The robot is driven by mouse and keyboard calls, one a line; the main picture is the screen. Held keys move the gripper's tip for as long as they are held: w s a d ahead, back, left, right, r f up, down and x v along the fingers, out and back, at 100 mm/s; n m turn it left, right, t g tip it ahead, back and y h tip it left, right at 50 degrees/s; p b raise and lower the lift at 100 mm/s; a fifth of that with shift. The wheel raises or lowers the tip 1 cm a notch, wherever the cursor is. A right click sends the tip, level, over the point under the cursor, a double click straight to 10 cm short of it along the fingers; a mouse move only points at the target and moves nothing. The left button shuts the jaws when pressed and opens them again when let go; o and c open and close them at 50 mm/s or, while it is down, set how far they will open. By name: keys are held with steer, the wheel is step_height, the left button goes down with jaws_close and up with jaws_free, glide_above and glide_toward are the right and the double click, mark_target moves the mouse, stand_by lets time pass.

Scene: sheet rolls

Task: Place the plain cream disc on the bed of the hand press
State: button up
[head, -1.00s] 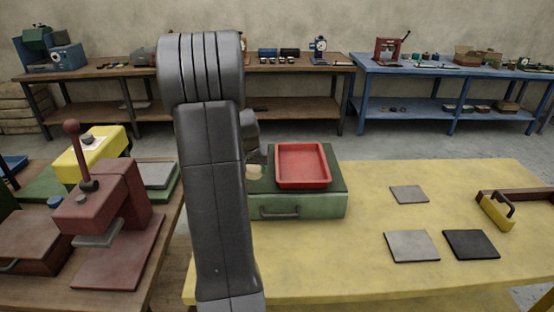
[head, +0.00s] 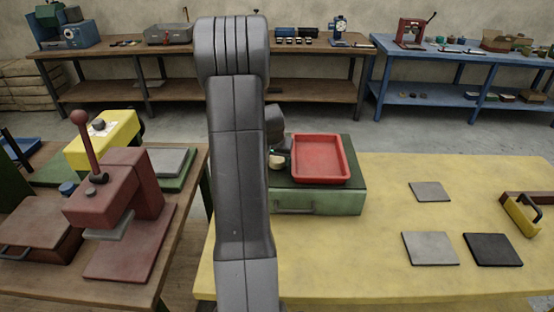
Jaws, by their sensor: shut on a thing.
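The plain cream disc (head: 277,161) is a small pale shape at the left of the red tray, just right of my arm. My gripper (head: 277,150) is shut on it, mostly hidden behind my own arm, so its fingers are hard to make out. I cannot tell whether the disc is clear of the green box below. The dark red hand press (head: 112,190) stands on the brown table at the left, with a ball-topped lever. Its flat red bed (head: 125,255) lies at its foot, with a grey plate (head: 110,228) above; the bed looks bare.
A red tray (head: 318,160) sits on a green box (head: 325,202) on the yellow table (head: 340,265). Flat grey and black squares lie at the right. A yellow machine (head: 100,140) stands behind the press. A gap separates the two tables.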

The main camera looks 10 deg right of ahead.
steer(key=shift+f, duration=0.45)
steer(key=shift+f, duration=0.15)
steer(key=o, duration=0.7)
